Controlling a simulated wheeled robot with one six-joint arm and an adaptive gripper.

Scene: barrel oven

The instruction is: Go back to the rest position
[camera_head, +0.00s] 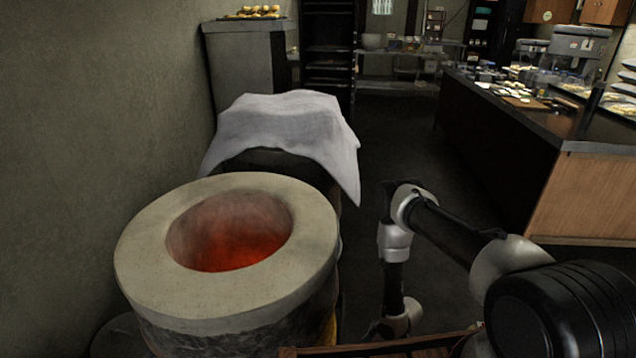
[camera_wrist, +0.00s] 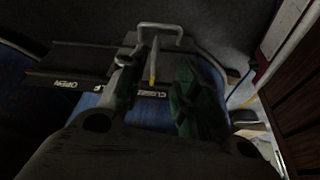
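In the head view the barrel oven (camera_head: 150,250) stands left of centre, with a pale round rim and a red glow inside its open top. My arm reaches down on its right side, and my gripper is hard to make out low there. Blue barrel surface shows below the plate.
A white cloth (camera_head: 285,125) drapes over a dark form behind the oven. A wall runs along the left. A long counter (camera_head: 590,190) with food and equipment stands at right. Dark floor (camera_head: 400,130) is clear between. A wooden edge (camera_head: 380,350) shows at the bottom.

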